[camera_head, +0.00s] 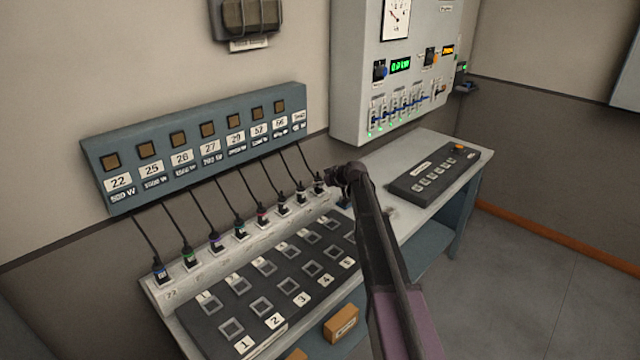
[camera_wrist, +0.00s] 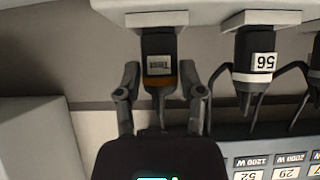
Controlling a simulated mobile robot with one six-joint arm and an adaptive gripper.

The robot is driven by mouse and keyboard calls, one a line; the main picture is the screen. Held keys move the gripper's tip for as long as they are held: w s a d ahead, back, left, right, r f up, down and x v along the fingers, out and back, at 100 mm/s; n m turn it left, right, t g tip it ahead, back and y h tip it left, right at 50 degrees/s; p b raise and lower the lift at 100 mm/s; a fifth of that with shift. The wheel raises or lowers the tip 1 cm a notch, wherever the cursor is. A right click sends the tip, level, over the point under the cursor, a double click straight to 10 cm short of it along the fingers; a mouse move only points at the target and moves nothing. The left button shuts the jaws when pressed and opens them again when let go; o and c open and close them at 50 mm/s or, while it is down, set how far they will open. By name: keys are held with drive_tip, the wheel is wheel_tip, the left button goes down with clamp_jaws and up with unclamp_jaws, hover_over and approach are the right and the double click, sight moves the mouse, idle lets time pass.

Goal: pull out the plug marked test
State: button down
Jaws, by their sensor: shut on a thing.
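The plug marked Test (camera_wrist: 159,66) is a dark plug with a white label and an orange band. In the wrist view, which looks upside down, it stands upright against its white socket (camera_wrist: 157,19), with no gap I can see. My gripper (camera_wrist: 160,82) has one finger on each side of it and is shut on the plug. In the head view the plug (camera_head: 319,183) is at the far right end of the plug row, and my gripper (camera_head: 333,176) is beside it, partly blocking the view there.
The plug marked 56 (camera_wrist: 254,62) is the close neighbour, with its dark cable. Several more cabled plugs (camera_head: 214,241) run along the white strip (camera_head: 172,294). A blue-grey numbered panel (camera_head: 92,155) hangs behind. A dark button console (camera_head: 434,176) sits to the right.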

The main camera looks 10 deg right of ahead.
drive_tip(key=shift+r+p, duration=0.35)
drive_tip(key=shift+r+p, duration=1.95)
drive_tip(key=shift+p, duration=0.05)
drive_tip(key=shift+r, duration=0.1)
